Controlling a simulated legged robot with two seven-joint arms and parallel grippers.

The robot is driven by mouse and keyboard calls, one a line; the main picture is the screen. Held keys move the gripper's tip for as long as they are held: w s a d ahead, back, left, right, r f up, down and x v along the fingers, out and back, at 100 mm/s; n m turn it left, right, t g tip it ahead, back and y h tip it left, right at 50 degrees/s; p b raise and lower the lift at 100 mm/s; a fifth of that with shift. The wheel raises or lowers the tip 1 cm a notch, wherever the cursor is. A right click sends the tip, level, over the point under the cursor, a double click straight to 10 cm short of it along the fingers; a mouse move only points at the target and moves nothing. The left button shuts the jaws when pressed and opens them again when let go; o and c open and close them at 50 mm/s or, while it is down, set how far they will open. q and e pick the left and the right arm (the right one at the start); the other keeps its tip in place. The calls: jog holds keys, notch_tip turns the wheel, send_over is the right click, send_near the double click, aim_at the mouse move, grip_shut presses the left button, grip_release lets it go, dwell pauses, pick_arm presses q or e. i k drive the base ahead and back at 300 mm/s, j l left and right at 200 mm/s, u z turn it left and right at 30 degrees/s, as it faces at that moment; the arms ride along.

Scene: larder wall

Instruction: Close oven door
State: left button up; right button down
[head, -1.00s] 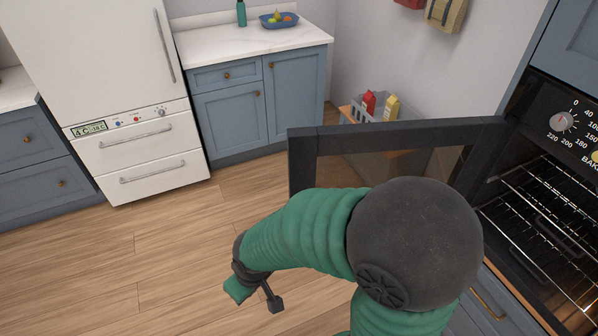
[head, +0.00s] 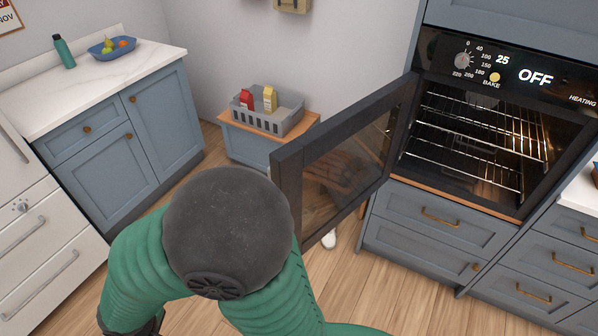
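The oven door (head: 288,205) stands wide open. It is a dark frame with a glass pane, hinged at the left side of the oven (head: 565,130) and swung out toward me. The oven's cavity with its wire racks (head: 470,125) is exposed and lit. One of my green arms, with a dark round joint, bends in front of the door's lower left part and hides some of the floor. I cannot tell whether arm and door touch. This arm's wrist leaves the picture at the bottom left, so its gripper is hidden. No gripper fingers show.
A grey crate (head: 285,125) with red and yellow packages stands on a small cabinet behind the door. A counter (head: 30,100) with a bottle and fruit bowl is at left, beside the white fridge (head: 60,250). Drawers (head: 430,225) lie under the oven.

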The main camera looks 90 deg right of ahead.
aim_at(324, 174)
jog(key=i+z, duration=0.2)
jog(key=z, duration=0.2)
jog(key=i+z, duration=0.2)
jog(key=z, duration=0.25)
jog(key=i+z, duration=0.2)
jog(key=z, duration=0.2)
jog(key=i+j+z, duration=0.15)
jog(key=z, duration=0.25)
jog(key=i+j+z, duration=0.2)
jog(key=z, duration=0.25)
jog(key=i+z, duration=0.15)
jog(key=z, duration=0.3)
jog(key=i+j+z, duration=0.15)
jog(key=z, duration=0.25)
jog(key=i+j+z, duration=0.15)
jog(key=z, duration=0.3)
jog(key=i+j+z, duration=0.15)
jog(key=z, duration=0.25)
jog(key=j+z, duration=0.25)
jog(key=z, duration=0.2)
jog(key=i+j+z, duration=0.1)
jog(key=j+z, duration=0.15)
jog(key=z, duration=0.2)
